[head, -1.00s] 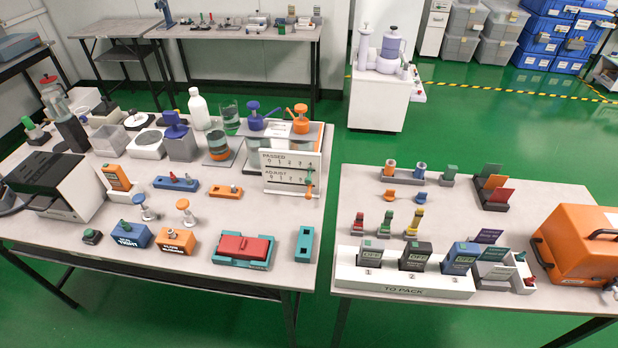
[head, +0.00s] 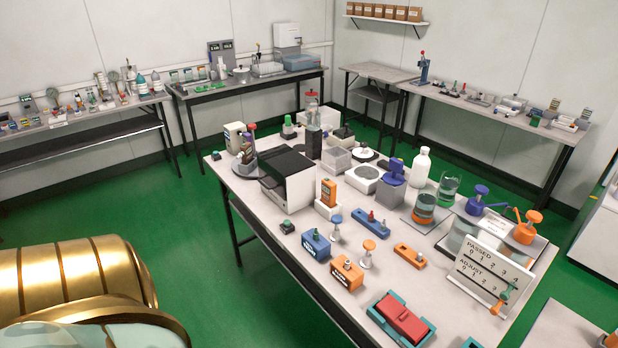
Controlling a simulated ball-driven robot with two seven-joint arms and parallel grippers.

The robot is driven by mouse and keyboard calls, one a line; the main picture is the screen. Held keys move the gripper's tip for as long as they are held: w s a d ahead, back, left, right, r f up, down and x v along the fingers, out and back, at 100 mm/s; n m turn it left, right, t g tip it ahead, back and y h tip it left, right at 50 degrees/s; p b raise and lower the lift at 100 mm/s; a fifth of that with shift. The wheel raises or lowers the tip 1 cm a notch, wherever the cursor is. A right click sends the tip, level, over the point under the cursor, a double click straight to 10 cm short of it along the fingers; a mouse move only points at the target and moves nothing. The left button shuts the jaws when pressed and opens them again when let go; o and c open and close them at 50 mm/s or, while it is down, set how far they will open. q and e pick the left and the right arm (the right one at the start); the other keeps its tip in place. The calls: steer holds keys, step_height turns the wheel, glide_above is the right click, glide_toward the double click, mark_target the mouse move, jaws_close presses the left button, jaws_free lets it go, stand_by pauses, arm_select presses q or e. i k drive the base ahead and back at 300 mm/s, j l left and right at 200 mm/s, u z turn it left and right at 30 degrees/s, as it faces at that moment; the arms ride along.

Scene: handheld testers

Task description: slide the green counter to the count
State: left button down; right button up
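A white count board (head: 487,262) stands near the right end of the main table, marked PASSED on its upper row and ADJUST on its lower row, each with numbers. A small green counter (head: 507,289) sits at the board's right end, by the lower row. An orange piece (head: 497,305) is just below it. The exact number beside the green counter is too small to tell. Neither gripper is in view.
Several blocks and testers fill the table. Green floor is open at left.

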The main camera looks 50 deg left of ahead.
mark_target(505, 295)
steer(key=k+j+u, duration=0.3)
steer(key=j+u, duration=0.25)
steer(key=j, duration=0.15)
steer(key=k+j+u, duration=0.3)
steer(key=j, duration=0.15)
steer(key=i+l, duration=0.05)
steer(key=i, duration=0.05)
